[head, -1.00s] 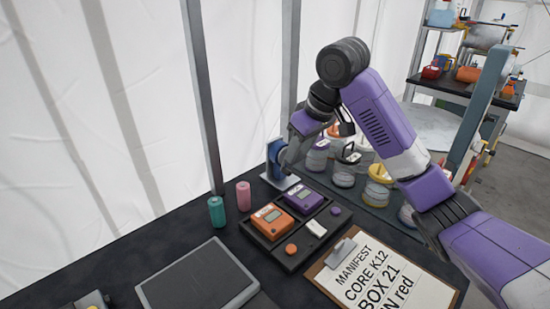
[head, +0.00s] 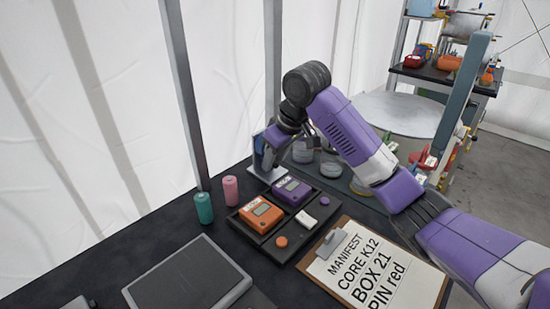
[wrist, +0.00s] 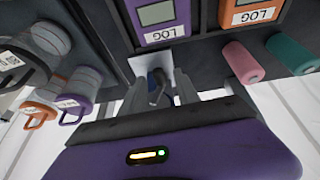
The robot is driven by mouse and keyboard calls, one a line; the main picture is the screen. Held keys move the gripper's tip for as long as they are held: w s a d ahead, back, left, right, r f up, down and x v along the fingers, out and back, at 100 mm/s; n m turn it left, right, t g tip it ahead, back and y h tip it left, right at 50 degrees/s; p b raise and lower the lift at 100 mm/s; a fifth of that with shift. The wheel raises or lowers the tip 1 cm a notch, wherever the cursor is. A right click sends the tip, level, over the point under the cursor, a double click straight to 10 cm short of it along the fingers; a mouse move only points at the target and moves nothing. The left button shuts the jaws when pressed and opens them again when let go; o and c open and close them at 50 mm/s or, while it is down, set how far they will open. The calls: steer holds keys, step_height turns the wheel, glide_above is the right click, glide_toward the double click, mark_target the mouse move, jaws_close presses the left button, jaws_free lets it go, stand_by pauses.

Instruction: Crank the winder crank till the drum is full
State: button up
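The winder (head: 259,152), a blue body on a pale base plate, stands at the back of the dark table. In the wrist view its grey crank handle (wrist: 156,88) shows between my fingertips. My gripper (wrist: 158,95) is at the winder, with its two grey fingers apart on either side of the handle and what looks like a gap beside it. I cannot tell whether a finger touches the handle. In the head view my gripper (head: 270,156) is mostly hidden by my purple wrist and overlaps the winder. How full the drum is cannot be seen.
A dark tray (head: 291,259) with an orange and a purple logger lies in front of the winder. Pink (head: 230,190) and teal (head: 203,208) cylinders stand left of it. Lidded jars (head: 331,164) stand right of my gripper. A manifest clipboard (head: 400,290) lies front right.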

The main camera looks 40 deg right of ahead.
steer(key=shift+c, duration=0.2)
jaws_close()
steer(key=shift+r+p, duration=0.15)
steer(key=shift+p, duration=0.3)
